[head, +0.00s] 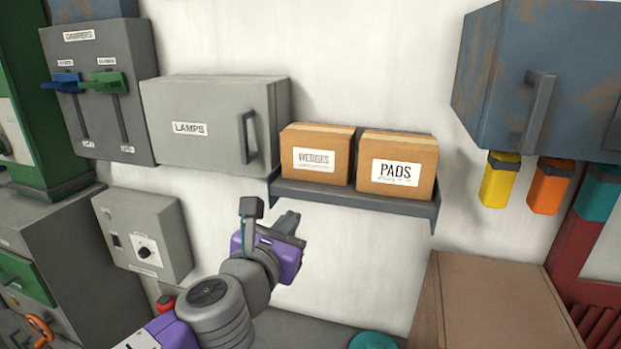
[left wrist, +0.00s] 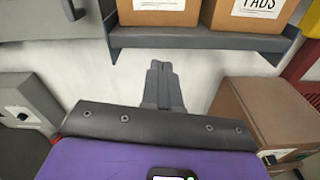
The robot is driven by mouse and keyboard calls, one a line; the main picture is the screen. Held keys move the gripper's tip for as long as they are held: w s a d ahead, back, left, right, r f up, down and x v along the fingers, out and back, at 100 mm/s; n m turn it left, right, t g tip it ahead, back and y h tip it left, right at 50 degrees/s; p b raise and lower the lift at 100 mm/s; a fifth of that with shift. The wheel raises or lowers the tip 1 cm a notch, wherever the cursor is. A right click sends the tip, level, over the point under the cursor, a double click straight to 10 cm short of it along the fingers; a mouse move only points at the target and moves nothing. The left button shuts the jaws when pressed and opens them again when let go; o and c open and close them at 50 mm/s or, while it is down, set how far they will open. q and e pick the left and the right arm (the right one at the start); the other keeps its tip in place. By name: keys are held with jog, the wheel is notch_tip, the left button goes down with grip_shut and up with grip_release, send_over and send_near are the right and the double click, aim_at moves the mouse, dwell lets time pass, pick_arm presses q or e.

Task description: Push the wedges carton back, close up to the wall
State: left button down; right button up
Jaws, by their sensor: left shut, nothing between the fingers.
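The wedges carton (head: 316,155) is a brown box with a white label, upright on the left part of a grey wall shelf (head: 350,199). The pads carton (head: 398,166) stands to its right on the same shelf. In the left wrist view the lower front of the wedges carton (left wrist: 158,12) shows at the top, cut off by the frame. My left gripper (head: 291,221) is shut and empty, below and in front of the shelf, apart from both cartons. Its fingers also show in the left wrist view (left wrist: 161,80). My right gripper is not in view.
A grey lamps cabinet (head: 212,125) with a handle is mounted left of the shelf. A blue-grey cabinet (head: 545,75) hangs at the upper right. A large brown box (head: 490,300) stands below right. The wall (head: 360,270) under the shelf is bare.

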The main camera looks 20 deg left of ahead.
pick_arm(q)
notch_tip(320, 180, up, 4)
jog(key=s+n, duration=0.2)
jog(key=s, duration=0.1)
send_near(315, 169)
jog(key=shift+t, duration=0.4)
jog(key=w, duration=0.7)
jog(key=shift+d+f, duration=0.3)
jog(key=shift+f, duration=0.05)
